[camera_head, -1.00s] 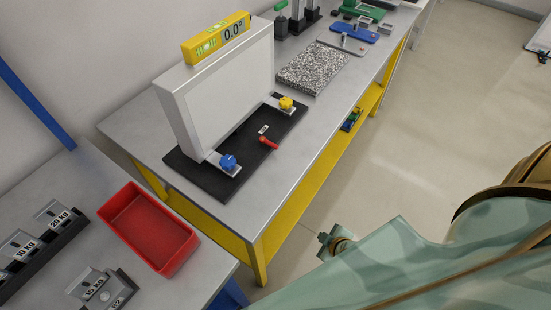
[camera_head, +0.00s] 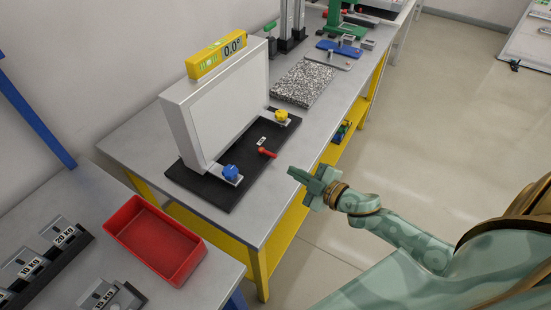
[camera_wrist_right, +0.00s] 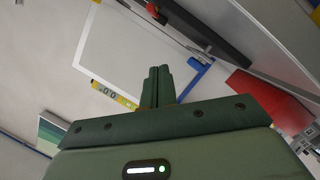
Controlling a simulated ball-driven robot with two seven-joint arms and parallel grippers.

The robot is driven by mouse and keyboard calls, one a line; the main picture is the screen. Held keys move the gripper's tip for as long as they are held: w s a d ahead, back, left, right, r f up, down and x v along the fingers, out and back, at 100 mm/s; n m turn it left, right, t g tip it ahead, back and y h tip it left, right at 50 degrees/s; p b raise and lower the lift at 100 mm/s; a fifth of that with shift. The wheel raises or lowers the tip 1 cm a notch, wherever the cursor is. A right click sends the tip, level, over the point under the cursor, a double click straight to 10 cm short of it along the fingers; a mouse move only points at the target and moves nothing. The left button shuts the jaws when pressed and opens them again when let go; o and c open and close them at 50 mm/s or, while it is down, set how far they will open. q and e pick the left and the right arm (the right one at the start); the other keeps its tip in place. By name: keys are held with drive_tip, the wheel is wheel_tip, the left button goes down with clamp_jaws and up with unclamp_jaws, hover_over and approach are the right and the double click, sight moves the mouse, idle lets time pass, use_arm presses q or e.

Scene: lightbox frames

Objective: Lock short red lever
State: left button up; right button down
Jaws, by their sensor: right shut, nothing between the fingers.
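The short red lever (camera_head: 267,153) sits on the front part of the black base (camera_head: 222,195) of a white lightbox frame (camera_head: 222,105), between a blue knob (camera_head: 230,173) and a yellow knob (camera_head: 281,115). My right gripper (camera_head: 292,172) is shut and empty. In the head view it is just right of the red lever, near the bench's front edge, and apart from it. In the right wrist view its closed fingers (camera_wrist_right: 158,72) point up the picture, and the red lever (camera_wrist_right: 152,9) shows near the top edge. My left gripper is in neither view.
A yellow level (camera_head: 218,54) reading 0.0° lies on top of the frame. A red bin (camera_head: 122,217) and several weights stand on the nearer bench. A speckled plate (camera_head: 304,83) lies beyond the base. Open floor (camera_head: 430,130) is to the right.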

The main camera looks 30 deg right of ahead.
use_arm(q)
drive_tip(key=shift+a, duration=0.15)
use_arm(e)
drive_tip(key=shift+w+f, duration=0.1)
drive_tip(key=shift+w, duration=0.05)
drive_tip(key=b, duration=0.2)
approach(268, 153)
drive_tip(key=w+a, duration=0.1)
drive_tip(key=w+a+r, duration=0.1)
drive_tip(key=w+a, duration=0.1)
drive_tip(key=w+a+r, duration=0.1)
drive_tip(key=a, duration=0.1)
drive_tip(key=shift+w+a, duration=0.1)
drive_tip(key=shift+w, duration=0.05)
drive_tip(key=shift+w+d+f+b, duration=0.25)
drive_tip(key=shift+d+f+b, duration=0.35)
drive_tip(key=shift+d+f, duration=0.35)
drive_tip(key=shift+w+d+f, duration=0.2)
drive_tip(key=shift+d+f, duration=0.1)
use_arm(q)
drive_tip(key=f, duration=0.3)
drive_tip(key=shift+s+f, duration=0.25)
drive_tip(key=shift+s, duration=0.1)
